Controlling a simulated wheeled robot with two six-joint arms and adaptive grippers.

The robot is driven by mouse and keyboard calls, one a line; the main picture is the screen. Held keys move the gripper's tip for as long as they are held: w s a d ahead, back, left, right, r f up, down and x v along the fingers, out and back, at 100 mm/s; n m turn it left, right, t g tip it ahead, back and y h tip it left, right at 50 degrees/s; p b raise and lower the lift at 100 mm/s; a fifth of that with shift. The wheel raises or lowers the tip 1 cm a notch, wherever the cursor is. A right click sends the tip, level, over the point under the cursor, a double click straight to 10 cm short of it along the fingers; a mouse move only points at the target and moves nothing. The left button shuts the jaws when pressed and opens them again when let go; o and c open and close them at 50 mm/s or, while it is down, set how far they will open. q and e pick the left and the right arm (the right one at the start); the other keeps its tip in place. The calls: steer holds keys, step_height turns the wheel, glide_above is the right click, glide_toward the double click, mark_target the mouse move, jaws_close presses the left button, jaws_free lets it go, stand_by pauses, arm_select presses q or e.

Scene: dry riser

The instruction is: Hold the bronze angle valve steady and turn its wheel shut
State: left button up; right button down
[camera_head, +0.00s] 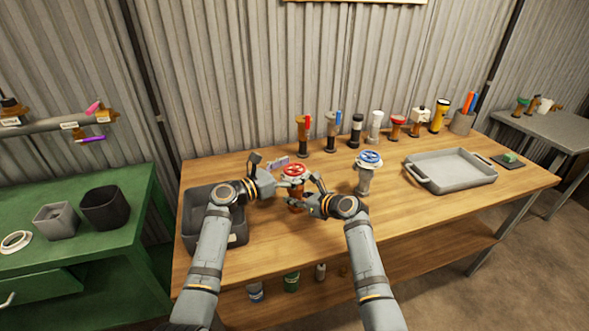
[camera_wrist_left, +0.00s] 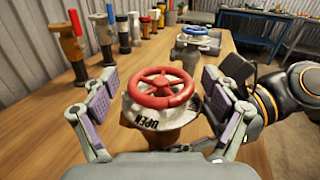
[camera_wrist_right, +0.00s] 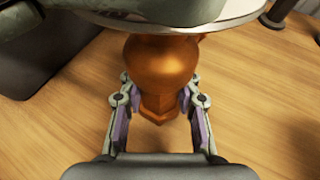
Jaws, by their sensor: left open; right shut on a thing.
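The bronze angle valve (camera_head: 296,199) stands upright on the wooden table, with a red wheel (camera_head: 293,170) on top. In the left wrist view, the red wheel (camera_wrist_left: 161,88) sits above a pale disc marked "OPEN". My left gripper (camera_head: 282,177) is open at wheel height, with one finger on each side of the wheel (camera_wrist_left: 160,100); I cannot tell whether either finger touches it. My right gripper (camera_head: 312,197) is lower and shut on the valve's bronze body, which fills the space between its fingers in the right wrist view (camera_wrist_right: 158,85). The valve's far side is hidden.
A blue-wheeled valve (camera_head: 367,172) stands to the right. A grey tray (camera_head: 450,181) lies farther right, and a dark bin (camera_head: 196,212) sits at the left, partly behind my left arm. Several valves and tools line the back edge. The front middle of the table (camera_head: 300,235) is clear.

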arm_select(q)
steer(key=shift+w+d, duration=0.1)
steer(key=shift+d, duration=0.05)
steer(key=c, duration=1.2)
steer(key=shift+o, duration=0.2)
steer(key=m+g+h, duration=0.1)
steer(key=m+g, duration=0.1)
steer(key=m+g+h, duration=0.1)
steer(key=m+g, duration=0.1)
steer(key=g, duration=0.1)
steer(key=shift+w+f+h, duration=0.1)
steer(key=shift+w+h, duration=0.1)
steer(key=shift+h, duration=0.2)
steer(key=shift+m+g, duration=0.3)
steer(key=shift+g, duration=0.2)
steer(key=shift+s+g+h, duration=0.2)
steer(key=shift+g+h, duration=0.1)
steer(key=o, duration=1.2)
steer(key=shift+c, duration=0.2)
steer(key=v, duration=1.2)
